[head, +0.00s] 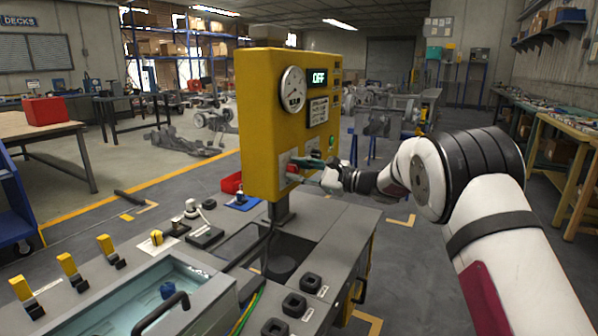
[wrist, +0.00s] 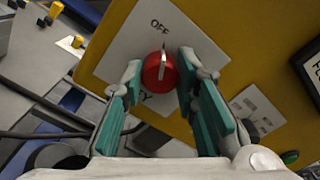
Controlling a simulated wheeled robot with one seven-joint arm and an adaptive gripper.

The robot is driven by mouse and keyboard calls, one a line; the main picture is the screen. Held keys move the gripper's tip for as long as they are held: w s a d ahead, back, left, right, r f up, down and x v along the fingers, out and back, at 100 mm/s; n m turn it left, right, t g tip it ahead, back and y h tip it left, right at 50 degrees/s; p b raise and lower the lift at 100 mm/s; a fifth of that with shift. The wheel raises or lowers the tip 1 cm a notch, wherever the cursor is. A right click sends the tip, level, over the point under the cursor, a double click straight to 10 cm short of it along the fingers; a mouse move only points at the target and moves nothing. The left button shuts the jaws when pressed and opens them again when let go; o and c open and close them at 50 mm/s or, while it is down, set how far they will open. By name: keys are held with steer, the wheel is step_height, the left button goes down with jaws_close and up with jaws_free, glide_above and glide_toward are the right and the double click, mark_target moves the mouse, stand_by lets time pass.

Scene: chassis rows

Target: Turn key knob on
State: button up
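The key knob (wrist: 158,72) is a red round knob with a pale raised bar, on a white plate (wrist: 118,45) on the yellow control box. In the wrist view its bar points up toward the printed word OFF. My gripper (wrist: 158,75) has its two teal-padded fingers on either side of the knob, with gaps showing, so it looks open. In the head view my gripper (head: 318,162) reaches the lower right face of the yellow control box (head: 262,125). The box's small display (head: 318,77) reads OFF. The lower lettering on the plate is partly hidden by the fingers.
Below the box stands a grey console (head: 225,235) with yellow levers (head: 68,265), black buttons (head: 294,304) and a lidded glass tray (head: 150,295). A green button (wrist: 290,157) sits on the box at the lower right of the wrist view. Floor to the right is fairly clear.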

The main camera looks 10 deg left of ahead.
jaws_close()
steer(key=shift+d+m, duration=0.1)
steer(key=shift+m, duration=0.2)
steer(key=shift+r+m+p, duration=0.15)
steer(key=shift+m+p, duration=0.75)
steer(key=shift+p, duration=0.05)
steer(key=m+p, duration=0.1)
steer(key=m, duration=0.1)
steer(key=shift+m+p, duration=0.3)
steer(key=shift+p, duration=0.1)
steer(key=m+p, duration=0.2)
steer(key=m, duration=0.1)
steer(key=shift+m, duration=0.3)
steer(key=shift+m+p, duration=0.6)
steer(key=shift+m, duration=1)
